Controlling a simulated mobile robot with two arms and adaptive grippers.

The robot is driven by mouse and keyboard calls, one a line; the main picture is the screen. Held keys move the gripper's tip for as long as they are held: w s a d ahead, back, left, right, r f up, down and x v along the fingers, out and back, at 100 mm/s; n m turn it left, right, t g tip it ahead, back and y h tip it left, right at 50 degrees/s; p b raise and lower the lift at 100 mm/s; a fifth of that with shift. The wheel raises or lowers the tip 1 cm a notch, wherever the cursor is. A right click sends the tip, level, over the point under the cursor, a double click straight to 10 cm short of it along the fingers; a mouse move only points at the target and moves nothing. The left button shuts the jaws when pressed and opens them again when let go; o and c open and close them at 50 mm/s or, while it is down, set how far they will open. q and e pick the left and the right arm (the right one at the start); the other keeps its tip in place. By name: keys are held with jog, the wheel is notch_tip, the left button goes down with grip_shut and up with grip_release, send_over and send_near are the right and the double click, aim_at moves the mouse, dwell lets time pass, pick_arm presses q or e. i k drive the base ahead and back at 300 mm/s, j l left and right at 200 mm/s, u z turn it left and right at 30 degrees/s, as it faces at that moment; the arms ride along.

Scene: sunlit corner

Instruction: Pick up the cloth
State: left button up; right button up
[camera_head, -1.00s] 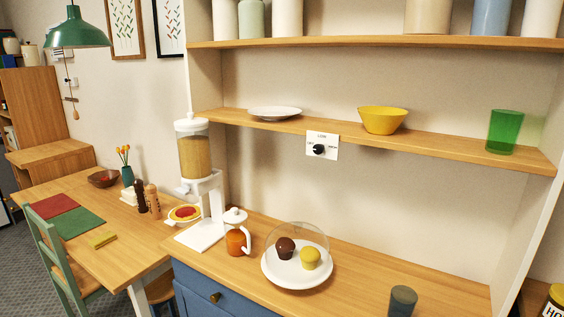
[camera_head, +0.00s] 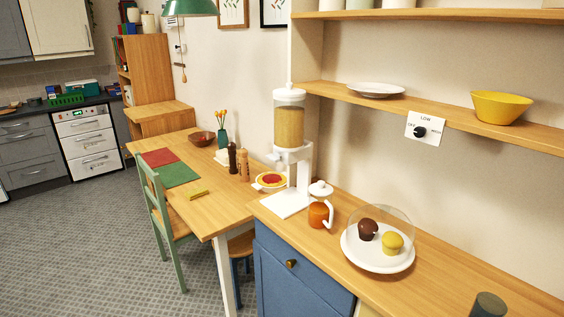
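Neither of my grippers is in view.
A green chair (camera_head: 158,207) stands at the table's left side, and a blue stool (camera_head: 241,250) is partly under the table. The blue cabinet (camera_head: 287,265) with its wooden counter stands right of the table. Grey floor (camera_head: 90,250) is free at the left.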

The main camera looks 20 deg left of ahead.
aim_at(194, 194)
jog(key=u, duration=1)
jog(key=i+j+z, duration=0.1)
jog(key=i, duration=0.15)
